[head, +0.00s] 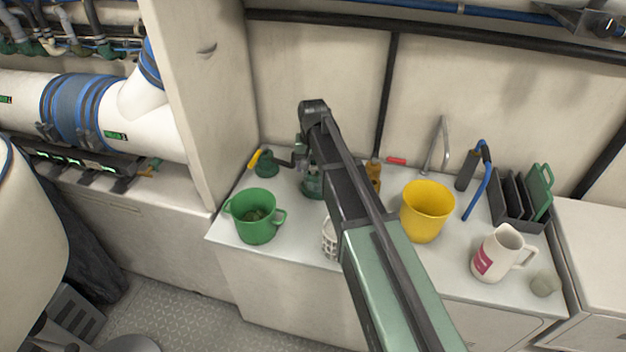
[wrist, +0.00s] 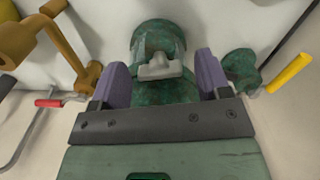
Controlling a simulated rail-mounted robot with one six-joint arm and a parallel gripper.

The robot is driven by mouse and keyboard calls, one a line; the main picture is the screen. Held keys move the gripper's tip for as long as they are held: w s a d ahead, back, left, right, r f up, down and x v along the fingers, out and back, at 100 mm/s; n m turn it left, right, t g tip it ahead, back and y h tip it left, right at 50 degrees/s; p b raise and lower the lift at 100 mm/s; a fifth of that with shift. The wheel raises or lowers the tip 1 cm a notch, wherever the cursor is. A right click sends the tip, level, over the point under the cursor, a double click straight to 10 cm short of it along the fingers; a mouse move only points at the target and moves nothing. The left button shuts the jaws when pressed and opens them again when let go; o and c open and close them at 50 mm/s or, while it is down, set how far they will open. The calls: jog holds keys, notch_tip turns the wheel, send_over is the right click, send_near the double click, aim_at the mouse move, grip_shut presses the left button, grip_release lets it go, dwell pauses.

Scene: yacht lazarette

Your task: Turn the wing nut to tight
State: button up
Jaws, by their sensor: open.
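The grey wing nut (wrist: 160,68) shows in the wrist view, on the front of a mottled green body (wrist: 158,35) with a rounded top. Its wings lie roughly level across the picture. My gripper (wrist: 161,64) is open, with one purple finger to the left of the wing nut and one to the right. Clear gaps show between the fingers and the nut, and I cannot tell the depth between them. In the head view my arm hides most of the green body (head: 312,187), and the wing nut cannot be made out.
A green fitting with a yellow handle (head: 255,159) stands left of the green body. An amber object (head: 374,172), a yellow bucket (head: 427,212) and a white jug (head: 497,255) stand to the right.

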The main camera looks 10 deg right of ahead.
jog(key=shift+f, duration=0.3)
jog(key=c, duration=0.9)
jog(key=m, duration=0.2)
jog(key=shift+m, duration=0.4)
jog(key=o, duration=0.9)
jog(key=shift+r, duration=0.1)
